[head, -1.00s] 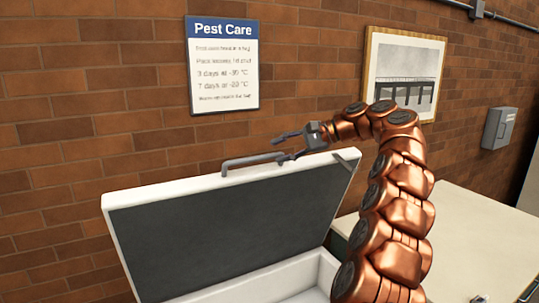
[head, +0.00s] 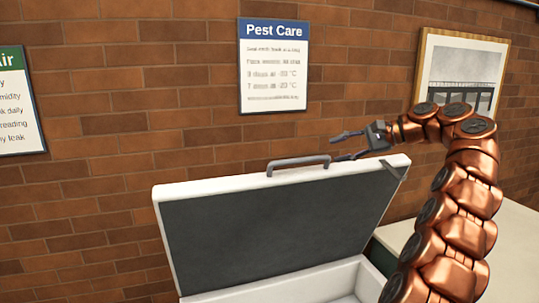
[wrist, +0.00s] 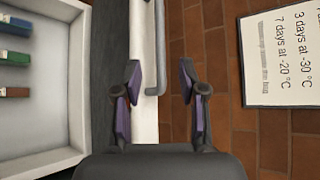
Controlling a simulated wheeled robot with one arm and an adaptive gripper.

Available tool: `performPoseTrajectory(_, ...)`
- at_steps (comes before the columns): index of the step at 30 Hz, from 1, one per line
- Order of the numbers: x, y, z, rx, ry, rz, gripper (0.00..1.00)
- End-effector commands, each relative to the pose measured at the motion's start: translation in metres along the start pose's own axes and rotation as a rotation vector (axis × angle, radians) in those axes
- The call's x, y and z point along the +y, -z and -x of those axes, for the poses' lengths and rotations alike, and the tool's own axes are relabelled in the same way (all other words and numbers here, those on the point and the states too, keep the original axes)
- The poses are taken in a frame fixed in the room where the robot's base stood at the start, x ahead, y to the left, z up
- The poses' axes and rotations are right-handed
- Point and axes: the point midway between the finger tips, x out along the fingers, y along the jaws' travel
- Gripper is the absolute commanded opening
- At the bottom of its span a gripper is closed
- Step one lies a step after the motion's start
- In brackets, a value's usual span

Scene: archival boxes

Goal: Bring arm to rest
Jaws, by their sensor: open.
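A white box (head: 325,282) stands with its lid raised; the lid's inside (head: 280,225) is dark grey. A grey handle (head: 298,162) sits on the lid's top edge. My gripper (head: 338,148) is open, near the right end of the handle and just above the lid edge. In the wrist view my gripper (wrist: 160,76) has its two purple-padded fingers apart with nothing held. The handle (wrist: 160,50) and the white lid edge (wrist: 144,110) run up the picture by the left finger. I cannot tell whether a finger touches the lid.
In the wrist view the box interior (wrist: 40,100) holds green, blue and brown items at left. A brick wall (head: 100,190) stands behind, with a Pest Care sign (head: 273,65), another sign (head: 15,105) and a framed picture (head: 465,75). A pale tabletop (head: 510,245) lies at right.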

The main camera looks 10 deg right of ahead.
Motion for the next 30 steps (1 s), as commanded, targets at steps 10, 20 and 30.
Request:
performPoseTrajectory(10, 0.002, -0.044, -0.038, -0.067, -0.059, 0.041, 0.41)
performPoseTrajectory(20, 0.042, -0.123, -0.102, -0.141, -0.229, 0.142, 0.41)
performPoseTrajectory(30, 0.127, -0.201, -0.140, -0.173, -0.458, 0.294, 0.41)
